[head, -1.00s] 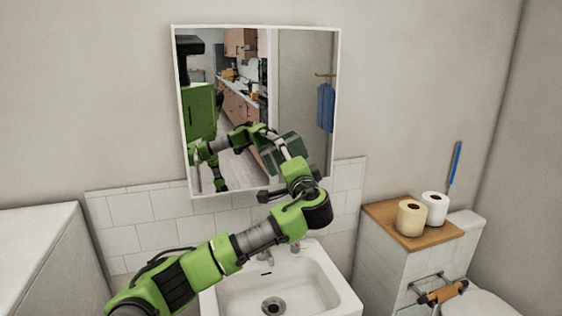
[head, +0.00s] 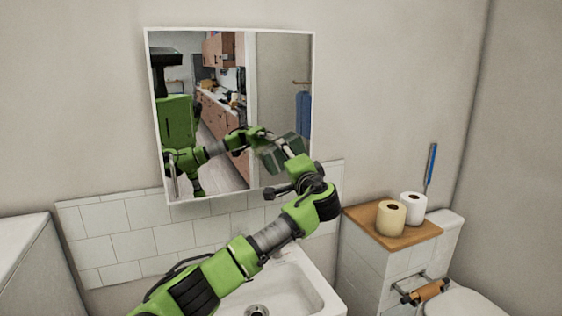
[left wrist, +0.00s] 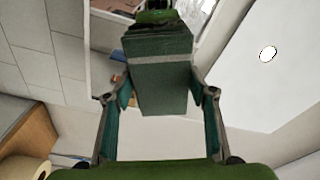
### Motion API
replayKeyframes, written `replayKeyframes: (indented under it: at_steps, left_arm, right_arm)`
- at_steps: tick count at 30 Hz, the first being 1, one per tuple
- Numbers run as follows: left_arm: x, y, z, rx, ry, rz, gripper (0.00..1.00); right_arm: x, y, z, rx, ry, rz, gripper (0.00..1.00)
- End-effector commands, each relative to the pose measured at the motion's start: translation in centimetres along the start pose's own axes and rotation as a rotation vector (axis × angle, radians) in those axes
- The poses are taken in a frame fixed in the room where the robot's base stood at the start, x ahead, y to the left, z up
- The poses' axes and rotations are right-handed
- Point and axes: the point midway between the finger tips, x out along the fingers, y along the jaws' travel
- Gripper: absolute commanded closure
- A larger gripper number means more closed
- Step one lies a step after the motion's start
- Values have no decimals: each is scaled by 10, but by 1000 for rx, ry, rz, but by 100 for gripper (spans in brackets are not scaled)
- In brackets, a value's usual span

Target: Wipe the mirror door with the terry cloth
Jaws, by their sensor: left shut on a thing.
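The mirror door (head: 205,110) is a white-framed mirror on the wall above the sink. It reflects my body and a kitchen. The dark green terry cloth (left wrist: 160,85) is a folded pad between the two fingers of my left gripper (left wrist: 158,98) in the left wrist view. In the head view the cloth (head: 284,152) shows in front of the mirror's lower right part, partly behind my wrist and mixed with reflections. I cannot tell whether it touches the glass. My left gripper is shut on the cloth. My right gripper is not in view.
A white sink (head: 295,285) lies below my arm. A wooden-topped tiled ledge (head: 420,232) on the right carries two paper rolls (head: 391,218). A toilet and roll holder (head: 428,291) are at lower right, a white cabinet (head: 25,255) at left.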

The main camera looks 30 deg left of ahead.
Motion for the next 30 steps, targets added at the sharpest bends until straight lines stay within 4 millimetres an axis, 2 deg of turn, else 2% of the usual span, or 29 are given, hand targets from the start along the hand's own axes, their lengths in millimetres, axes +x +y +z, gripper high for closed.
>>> replayKeyframes:
  at_steps: [7,16,26,30]
  left_arm:
    - [-1,-2,4,1,-2,0,66]
    - [-3,-12,29,0,-3,-1,66]
    - [-4,-18,42,1,-5,-1,66]
    - [-6,-22,54,0,-6,0,66]
  right_arm:
    - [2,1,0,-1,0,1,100]
    - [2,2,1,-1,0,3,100]
    - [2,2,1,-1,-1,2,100]
    - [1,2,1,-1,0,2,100]
